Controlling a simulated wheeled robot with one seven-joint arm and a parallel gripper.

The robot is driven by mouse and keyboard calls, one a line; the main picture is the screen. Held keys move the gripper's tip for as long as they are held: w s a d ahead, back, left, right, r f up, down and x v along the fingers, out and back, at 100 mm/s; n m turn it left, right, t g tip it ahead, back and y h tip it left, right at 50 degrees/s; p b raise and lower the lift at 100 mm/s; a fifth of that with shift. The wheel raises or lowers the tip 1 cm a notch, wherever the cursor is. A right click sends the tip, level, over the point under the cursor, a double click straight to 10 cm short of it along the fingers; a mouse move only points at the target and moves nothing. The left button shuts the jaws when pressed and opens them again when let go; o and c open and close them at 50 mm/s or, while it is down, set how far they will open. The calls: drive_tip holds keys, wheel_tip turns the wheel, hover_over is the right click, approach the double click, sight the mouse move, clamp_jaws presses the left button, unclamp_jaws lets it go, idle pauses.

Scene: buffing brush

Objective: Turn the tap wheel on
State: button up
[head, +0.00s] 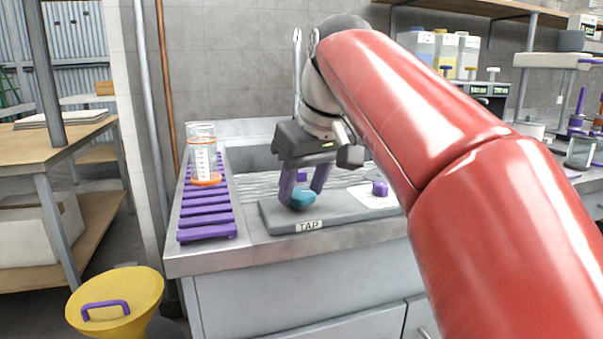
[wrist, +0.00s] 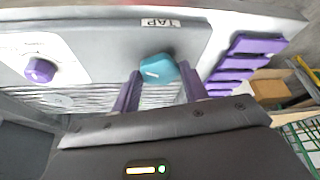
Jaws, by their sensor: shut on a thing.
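The tap wheel (head: 302,198) is a teal knob on a grey panel (head: 343,222) marked TAP, at the front of the counter. In the wrist view the teal wheel (wrist: 159,69) sits between the purple fingers of my gripper (wrist: 160,82), with a small white mark on its side. In the head view my gripper (head: 305,190) points down from above, its two purple fingers at the wheel. It is shut on the wheel. The fingers hide part of the wheel in the head view.
A purple knob (head: 380,188) on a white plate is right of the wheel; it also shows in the wrist view (wrist: 40,70). A clear beaker (head: 203,160) stands on a purple slatted rack (head: 207,212) at the left. A yellow bin (head: 117,298) is by the counter.

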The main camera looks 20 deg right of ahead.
drive_tip(key=n+y, duration=0.1)
drive_tip(key=n, duration=0.1)
drive_tip(key=n+g+p, duration=0.1)
drive_tip(key=n, duration=0.2)
drive_tip(key=shift+w+d+y+p, duration=0.2)
drive_tip(key=shift+y+p, duration=0.1)
drive_tip(key=shift+y, duration=0.1)
drive_tip(key=shift+n, duration=0.4)
drive_tip(key=o, duration=1)
drive_tip(key=v, duration=0.7)
drive_tip(key=shift+r, duration=0.4)
drive_tip(key=shift+s+d, duration=0.1)
